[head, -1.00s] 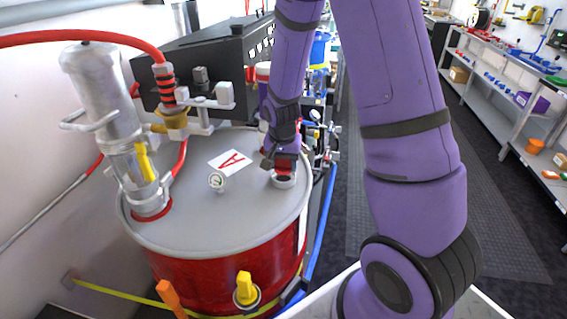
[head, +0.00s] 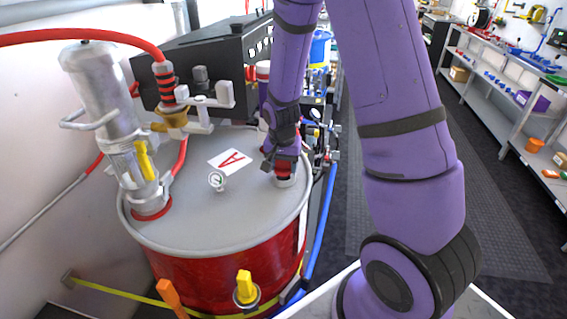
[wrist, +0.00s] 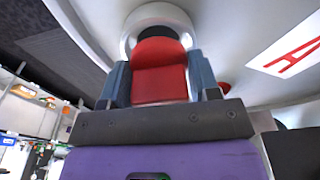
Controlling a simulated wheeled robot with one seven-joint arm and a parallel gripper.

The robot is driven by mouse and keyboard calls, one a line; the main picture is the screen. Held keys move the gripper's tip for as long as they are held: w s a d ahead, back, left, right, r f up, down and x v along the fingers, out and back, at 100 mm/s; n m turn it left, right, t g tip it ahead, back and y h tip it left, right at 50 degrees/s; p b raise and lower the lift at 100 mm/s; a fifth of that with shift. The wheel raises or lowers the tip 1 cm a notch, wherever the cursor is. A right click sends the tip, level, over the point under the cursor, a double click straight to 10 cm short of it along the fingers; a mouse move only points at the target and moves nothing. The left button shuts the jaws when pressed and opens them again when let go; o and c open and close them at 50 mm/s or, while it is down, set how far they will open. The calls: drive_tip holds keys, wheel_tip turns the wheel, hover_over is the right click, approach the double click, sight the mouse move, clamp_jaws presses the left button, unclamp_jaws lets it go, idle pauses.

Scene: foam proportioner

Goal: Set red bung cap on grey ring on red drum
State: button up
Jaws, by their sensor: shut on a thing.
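The red drum (head: 225,270) has a grey lid and stands at the left in the head view. The grey ring (head: 286,182) sits on the lid near its right edge; it also shows in the wrist view (wrist: 185,22) with a dark opening. The red bung cap (wrist: 160,72) is between the two fingers of my gripper (wrist: 160,82), which is shut on it. In the wrist view the cap overlaps the near part of the ring and its opening. In the head view the cap (head: 284,167) shows just above the ring; whether they touch I cannot tell.
A black box (head: 200,65) is behind. The aisle floor at right is clear.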

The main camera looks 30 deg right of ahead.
sight(282, 169)
drive_tip(key=shift+f, duration=0.3)
drive_tip(key=o, duration=0.7)
drive_tip(key=shift+c, duration=0.2)
wheel_tip(282, 169, up, 11)
drive_tip(key=a, duration=0.1)
drive_tip(key=shift+s, duration=0.45)
idle(0.4)
idle(0.4)
drive_tip(key=s+a+r+n+t, duration=0.1)
drive_tip(key=s+a+r+n, duration=0.1)
drive_tip(key=s+r, duration=0.4)
drive_tip(key=s+a+r+n+t, duration=0.15)
drive_tip(key=s+r, duration=0.25)
drive_tip(key=r, duration=0.5)
drive_tip(key=s+a+r+n+t, duration=0.1)
drive_tip(key=s+r+n, duration=0.1)
drive_tip(key=s, duration=0.4)
drive_tip(key=s+a+r+n+y, duration=0.1)
drive_tip(key=s+r+n, duration=0.2)
drive_tip(key=s, duration=0.3)
drive_tip(key=shift+s+r+t, duration=0.35)
drive_tip(key=shift+s+r, duration=0.05)
